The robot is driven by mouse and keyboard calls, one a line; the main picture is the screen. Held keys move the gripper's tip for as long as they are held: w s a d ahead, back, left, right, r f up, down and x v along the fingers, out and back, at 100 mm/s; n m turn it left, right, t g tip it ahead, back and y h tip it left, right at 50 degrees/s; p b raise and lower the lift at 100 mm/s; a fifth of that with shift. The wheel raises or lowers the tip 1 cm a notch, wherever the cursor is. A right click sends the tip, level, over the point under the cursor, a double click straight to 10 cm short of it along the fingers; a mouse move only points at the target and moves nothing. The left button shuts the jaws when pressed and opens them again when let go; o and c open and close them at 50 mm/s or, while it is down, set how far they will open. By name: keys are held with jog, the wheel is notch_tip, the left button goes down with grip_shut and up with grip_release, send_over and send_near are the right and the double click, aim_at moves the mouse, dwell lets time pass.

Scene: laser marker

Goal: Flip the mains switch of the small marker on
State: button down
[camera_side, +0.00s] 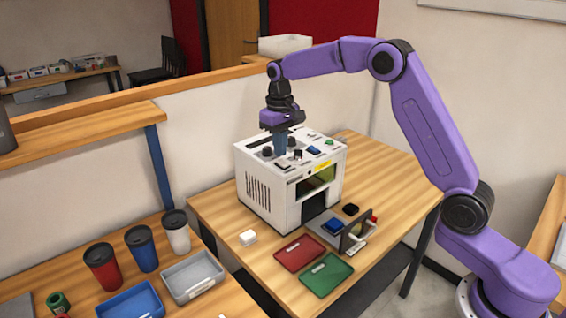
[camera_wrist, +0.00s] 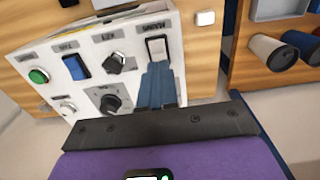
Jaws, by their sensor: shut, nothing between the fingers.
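The small marker (camera_side: 267,197) is a white box on the wooden table, with its controls on top; its panel also shows in the wrist view (camera_wrist: 133,77). A pale rocker switch (camera_wrist: 157,47) in a dark frame sits at the panel's right end in the wrist view, under an upside-down label that looks like the mains label. My gripper (camera_side: 280,153) is shut and empty, pointing down over the panel. In the wrist view its blue fingertips (camera_wrist: 157,67) are right beside the rocker and cover its near edge. I cannot tell whether they touch it, or which way it is tipped.
A black key-type knob (camera_wrist: 115,62), a blue rocker (camera_wrist: 75,67), a green button (camera_wrist: 38,76) and a dark round knob (camera_wrist: 110,103) share the panel. Red (camera_side: 300,253) and green (camera_side: 327,275) trays and a fixture (camera_side: 338,232) stand before the marker.

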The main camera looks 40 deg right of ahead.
aim_at(280, 161)
jog(key=shift+f, duration=0.9)
dwell(0.4)
jog(key=shift+r, duration=3.55)
